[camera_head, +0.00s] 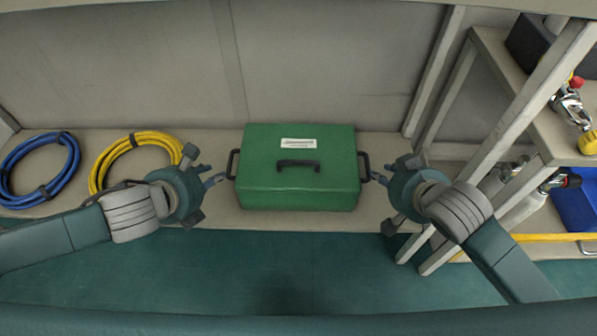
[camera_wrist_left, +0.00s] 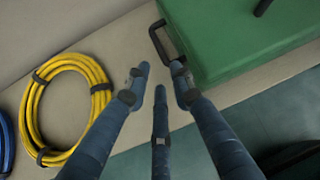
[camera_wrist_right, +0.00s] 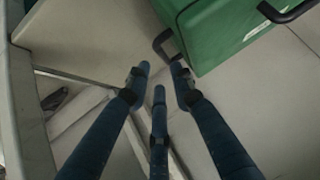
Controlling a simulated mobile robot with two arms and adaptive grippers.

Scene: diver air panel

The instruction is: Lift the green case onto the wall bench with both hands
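The green case (camera_head: 298,190) has a white label, a black front handle (camera_head: 299,162) and a black handle on each side. In the head view it appears on or just above the wall bench (camera_head: 255,219); I cannot tell if it touches. My left gripper (camera_head: 215,178) is beside the left side handle (camera_head: 233,163). In the left wrist view its fingers (camera_wrist_left: 160,75) are spread, with one fingertip close to the handle. My right gripper (camera_head: 384,178) is beside the right side handle (camera_head: 364,166). In the right wrist view its fingers (camera_wrist_right: 160,75) are spread near that handle.
A coiled blue hose (camera_head: 40,168) and a coiled yellow hose (camera_head: 133,160) lie on the bench at left. A shelf rack (camera_head: 500,110) with valves and a blue bin (camera_head: 577,207) stands at right. Green floor (camera_head: 290,262) lies in front.

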